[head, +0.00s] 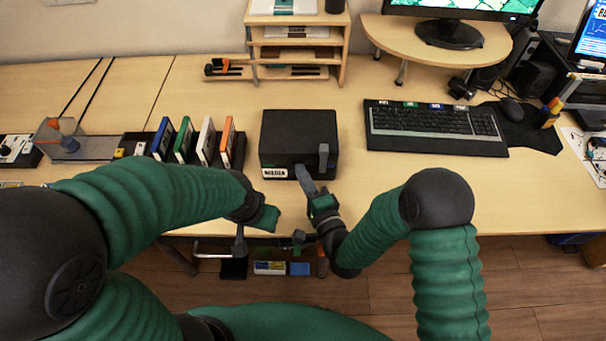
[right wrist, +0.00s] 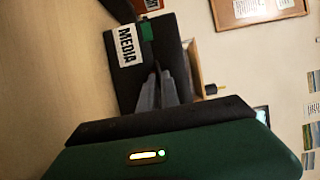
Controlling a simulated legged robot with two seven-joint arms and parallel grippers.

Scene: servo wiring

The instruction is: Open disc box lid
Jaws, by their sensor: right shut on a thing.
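The disc box (head: 284,128) is a black box with a white MEDIA label on its front, standing on the table at the middle of the head view. Its lid looks down. It also shows in the right wrist view (right wrist: 128,85). My right gripper (head: 314,163) is at the front right of the box, its grey fingers at the lid's front edge. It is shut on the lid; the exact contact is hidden. In the right wrist view the fingers (right wrist: 160,90) are close together against the black box. My left gripper (head: 265,217) is at the table's front edge, left of the right one; its fingers are unclear.
Several coloured disc cases (head: 205,140) stand upright left of the box. A keyboard (head: 435,126) lies to the right. A wooden shelf unit (head: 292,46) stands behind, and a monitor stand (head: 437,48) is at the back right. The tabletop just behind the box is clear.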

